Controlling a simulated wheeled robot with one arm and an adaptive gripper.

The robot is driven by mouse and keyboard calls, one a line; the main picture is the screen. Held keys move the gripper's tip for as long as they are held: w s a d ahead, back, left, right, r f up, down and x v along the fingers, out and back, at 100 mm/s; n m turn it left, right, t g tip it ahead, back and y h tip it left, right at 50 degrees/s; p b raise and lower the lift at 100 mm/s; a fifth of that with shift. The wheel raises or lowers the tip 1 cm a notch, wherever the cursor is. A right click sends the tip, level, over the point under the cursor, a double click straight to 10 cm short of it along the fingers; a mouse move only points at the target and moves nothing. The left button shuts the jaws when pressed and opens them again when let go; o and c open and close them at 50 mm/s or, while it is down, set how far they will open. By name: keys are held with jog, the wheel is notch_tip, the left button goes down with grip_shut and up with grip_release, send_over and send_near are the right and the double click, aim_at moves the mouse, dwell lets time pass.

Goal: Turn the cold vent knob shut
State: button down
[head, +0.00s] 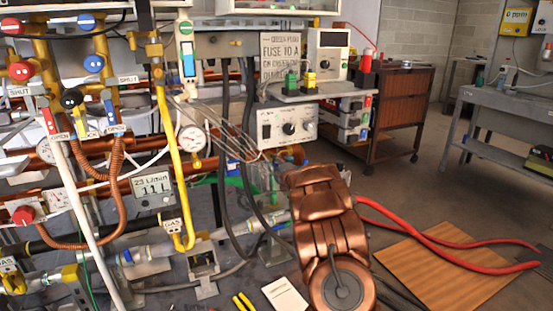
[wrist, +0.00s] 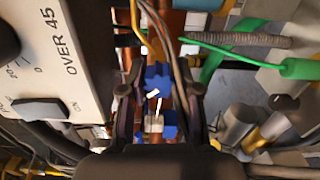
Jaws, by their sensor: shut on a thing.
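In the wrist view, a small blue knob (wrist: 157,76) sits between the dark fingers of my gripper (wrist: 160,88), on a copper pipe fitting. The gripper is shut on this knob. A second blue part (wrist: 169,124) shows lower between the fingers, beside a pale metal piece. No label on the knob can be read, and its exact turn angle is unclear. In the head view, my copper-coloured arm hides the gripper.
A white control box (head: 287,126) is close by; its panel (wrist: 68,60) fills the wrist view's left side. Dark cables and a yellow gas pipe (head: 168,150) hang nearby.

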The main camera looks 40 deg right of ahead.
jog(key=m+p, duration=0.3)
jog(key=shift+r+m, duration=0.25)
jog(key=shift+m, duration=0.15)
jog(key=shift+d+f+m+p, duration=0.1)
jog(key=shift+m+p, duration=1.55)
jog(key=shift+m, duration=0.25)
jog(key=c, duration=0.8)
grip_release()
jog(key=shift+f, duration=0.1)
jog(key=v, duration=1.2)
